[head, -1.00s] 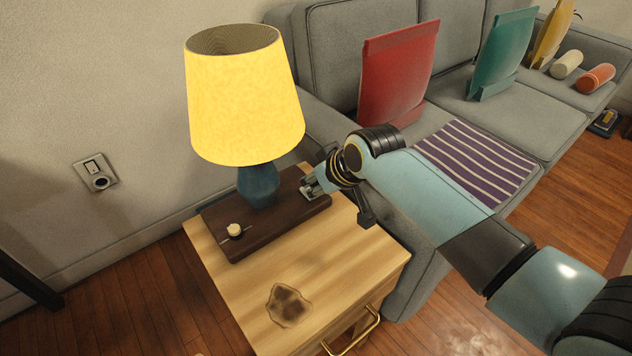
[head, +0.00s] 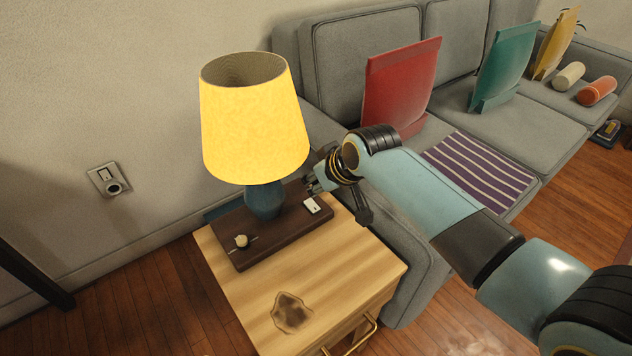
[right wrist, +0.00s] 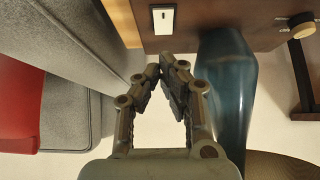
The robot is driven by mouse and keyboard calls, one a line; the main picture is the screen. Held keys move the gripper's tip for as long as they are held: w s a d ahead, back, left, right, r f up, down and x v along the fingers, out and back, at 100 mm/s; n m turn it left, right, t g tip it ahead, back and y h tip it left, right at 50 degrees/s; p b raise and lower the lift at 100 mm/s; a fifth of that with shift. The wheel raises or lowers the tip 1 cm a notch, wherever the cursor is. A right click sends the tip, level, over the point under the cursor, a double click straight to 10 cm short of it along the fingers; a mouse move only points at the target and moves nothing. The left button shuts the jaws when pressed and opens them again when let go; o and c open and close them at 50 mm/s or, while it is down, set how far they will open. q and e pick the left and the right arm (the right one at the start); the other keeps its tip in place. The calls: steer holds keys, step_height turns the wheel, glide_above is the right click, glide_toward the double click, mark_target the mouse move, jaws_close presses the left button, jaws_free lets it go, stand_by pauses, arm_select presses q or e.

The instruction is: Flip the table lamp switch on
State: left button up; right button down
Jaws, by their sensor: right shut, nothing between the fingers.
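The table lamp has a bright, glowing-looking yellow shade (head: 252,118) and a blue body (head: 265,200) on a dark brown base (head: 275,236). A small white switch (head: 311,205) sits at the right end of the base; it also shows in the right wrist view (right wrist: 163,19). A cream round knob (head: 241,241) is at the base's near left. My right gripper (head: 311,184) is beside the lamp body, just behind the switch and apart from it. In the right wrist view its fingertips (right wrist: 165,68) meet with nothing between them. My left gripper is out of view.
The base stands on a wooden side table (head: 345,280) with a dark stain. A grey sofa (head: 395,255) with a red cushion (head: 402,85) is close on the right. A wall outlet (head: 108,180) is at left. The table's front is clear.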

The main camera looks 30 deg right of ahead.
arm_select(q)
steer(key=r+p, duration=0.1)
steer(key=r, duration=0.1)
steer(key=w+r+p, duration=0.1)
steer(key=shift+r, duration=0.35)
arm_select(e)
steer(key=s+f+v, duration=0.1)
steer(key=v, duration=0.9)
steer(key=shift+s, duration=0.4)
steer(key=shift+d, duration=0.1)
